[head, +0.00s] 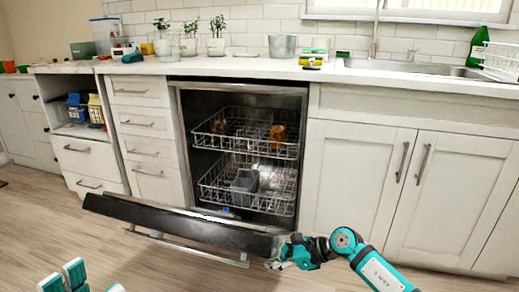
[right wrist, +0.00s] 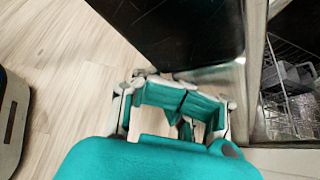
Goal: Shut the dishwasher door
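The dishwasher door (head: 185,222) is hinged far down, its dark top edge tilted outward in front of the open dishwasher (head: 240,113). A long bar handle (head: 190,248) runs along its outer face. My right gripper (head: 278,256) is at the door's right end, close to or touching it; I cannot tell which. In the right wrist view its teal fingers (right wrist: 184,108) look drawn together with nothing visible between them, just below the dark door panel (right wrist: 170,30). My left gripper (head: 64,279) shows at the bottom left, fingers apart and empty, away from the door.
Two wire racks, an upper (head: 245,135) and a lower (head: 247,185), sit inside the dishwasher with a few items. White drawers (head: 148,125) flank it on the left and cabinet doors (head: 355,180) on the right. The wooden floor (head: 60,225) in front is clear.

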